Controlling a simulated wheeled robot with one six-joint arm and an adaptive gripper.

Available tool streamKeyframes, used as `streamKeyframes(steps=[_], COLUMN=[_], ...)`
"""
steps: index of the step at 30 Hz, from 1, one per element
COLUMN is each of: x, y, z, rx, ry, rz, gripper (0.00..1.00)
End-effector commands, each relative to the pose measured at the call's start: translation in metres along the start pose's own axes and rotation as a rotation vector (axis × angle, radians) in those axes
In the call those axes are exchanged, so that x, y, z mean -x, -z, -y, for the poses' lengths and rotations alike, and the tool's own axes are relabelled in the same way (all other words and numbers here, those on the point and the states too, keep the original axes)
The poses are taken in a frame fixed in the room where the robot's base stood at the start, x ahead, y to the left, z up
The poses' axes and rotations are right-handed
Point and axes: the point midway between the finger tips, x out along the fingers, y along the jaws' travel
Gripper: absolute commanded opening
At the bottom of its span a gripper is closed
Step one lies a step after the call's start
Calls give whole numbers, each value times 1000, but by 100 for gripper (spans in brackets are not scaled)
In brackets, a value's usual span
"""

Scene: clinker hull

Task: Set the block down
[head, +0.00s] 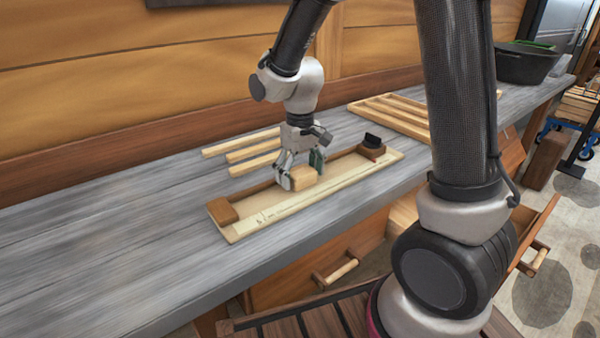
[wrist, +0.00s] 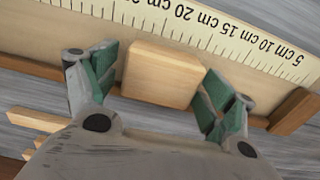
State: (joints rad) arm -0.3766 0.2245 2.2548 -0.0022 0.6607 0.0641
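The block (head: 303,179) is a pale wooden piece with rounded edges. It appears to rest on the long measuring board (head: 290,208), near the middle of its length. In the wrist view the block (wrist: 162,75) lies between the two green finger pads of my gripper (wrist: 160,82). A gap shows between the left pad and the block, and the right pad is very close to its side. My gripper (head: 301,171) points down over the board in the head view, with its fingers on either side of the block. The block's underside is hidden.
A brown end block (head: 227,212) sits at the board's left end; a brown piece with a black part (head: 371,146) is at its right end. Loose wooden strips (head: 250,154) lie behind the board, and a slatted wooden frame (head: 393,112) further right. The bench (head: 90,245) is clear at left.

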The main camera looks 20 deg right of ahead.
Motion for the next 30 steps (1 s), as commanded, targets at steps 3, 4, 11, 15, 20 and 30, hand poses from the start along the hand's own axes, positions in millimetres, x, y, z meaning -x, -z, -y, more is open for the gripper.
streamKeyframes(steps=[3, 4, 11, 15, 20, 30], x=[0, 0, 22, 55, 89, 123], y=[0, 0, 1, 1, 1, 0], z=[0, 0, 0, 0, 0, 0], rx=[0, 0, 0, 0, 0, 0], ry=[0, 0, 0, 0, 0, 0], rz=[0, 0, -5, -7, -5, 0], gripper=[84, 84, 84, 84, 84, 84])
